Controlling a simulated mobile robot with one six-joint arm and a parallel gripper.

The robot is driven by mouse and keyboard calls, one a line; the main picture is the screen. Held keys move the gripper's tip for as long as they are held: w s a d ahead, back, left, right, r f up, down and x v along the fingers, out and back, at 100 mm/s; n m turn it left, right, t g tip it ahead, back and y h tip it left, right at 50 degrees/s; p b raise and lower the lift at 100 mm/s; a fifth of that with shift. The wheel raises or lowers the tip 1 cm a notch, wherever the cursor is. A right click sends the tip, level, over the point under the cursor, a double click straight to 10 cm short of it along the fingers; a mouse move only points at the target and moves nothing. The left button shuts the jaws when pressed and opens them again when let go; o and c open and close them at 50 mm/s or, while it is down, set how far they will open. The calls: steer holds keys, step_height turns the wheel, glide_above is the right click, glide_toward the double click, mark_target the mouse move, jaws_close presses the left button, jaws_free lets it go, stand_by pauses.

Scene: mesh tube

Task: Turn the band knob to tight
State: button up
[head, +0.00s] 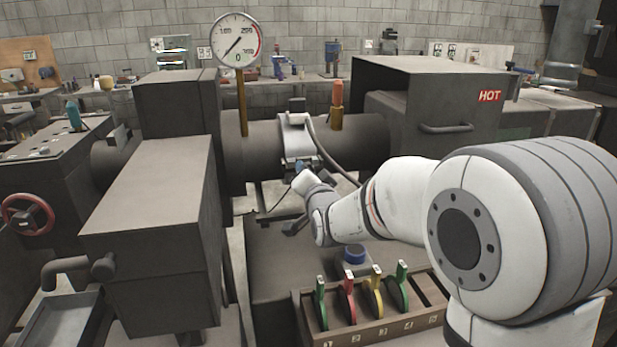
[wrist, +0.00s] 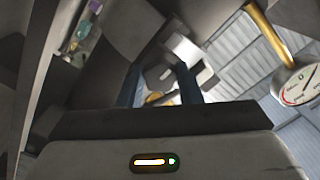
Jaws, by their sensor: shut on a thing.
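A light metal band (head: 297,140) wraps around the dark horizontal tube (head: 262,143) in the head view. My gripper (head: 303,172) reaches up to the lower front of this band. In the wrist view my gripper (wrist: 158,82) has its two dark blue fingers on either side of a small grey piece, the band knob (wrist: 158,74). The fingers are shut on it. Most of the knob is hidden by my gripper in the head view, and I cannot read any tight mark or its turn angle.
A pressure gauge (head: 237,40) stands on a brass stem left of the band. An orange-topped fitting (head: 336,105) and a box marked HOT (head: 430,100) are to the right. A rack of coloured levers (head: 375,310) and a blue button (head: 354,254) sit below my arm.

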steer(key=shift+r, duration=0.1)
steer(key=o, duration=1)
steer(key=shift+c, duration=0.2)
steer(key=b+v, duration=0.1)
steer(key=v, duration=0.6)
steer(key=shift+s, duration=0.35)
steer(key=shift+d, duration=0.15)
